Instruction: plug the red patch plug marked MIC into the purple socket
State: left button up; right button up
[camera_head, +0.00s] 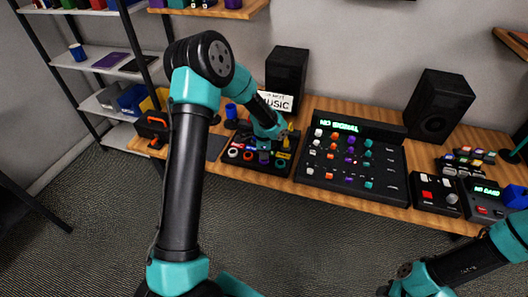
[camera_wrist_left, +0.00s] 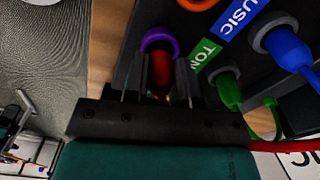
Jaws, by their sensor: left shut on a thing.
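My left gripper (camera_head: 266,144) reaches down over the dark patch panel (camera_head: 228,161) on the desk. In the left wrist view the left gripper (camera_wrist_left: 152,92) is shut on a red plug (camera_wrist_left: 161,68). The plug's far end overlaps the lower part of the purple socket ring (camera_wrist_left: 159,40); I cannot tell how deep it sits in it. No MIC marking is readable on the plug. A green plug (camera_wrist_left: 229,92) and a blue plug (camera_wrist_left: 288,48) sit at neighbouring sockets by the TOM and MUSIC labels. My right gripper is not in view.
A mixer board (camera_head: 345,185) with coloured knobs stands right of the panel. Two black speakers (camera_head: 287,72) (camera_head: 438,105) stand behind. An orange-and-black item (camera_head: 153,127) is at the desk's left end. A red cable (camera_wrist_left: 290,146) runs right of my gripper.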

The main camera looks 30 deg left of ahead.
pick_arm(q)
jog(key=shift+f, duration=0.25)
dwell(0.8)
jog(key=o, duration=1.5)
jog(key=shift+r, duration=0.1)
jog(key=shift+r, duration=3.4)
jog(key=shift+d, duration=0.15)
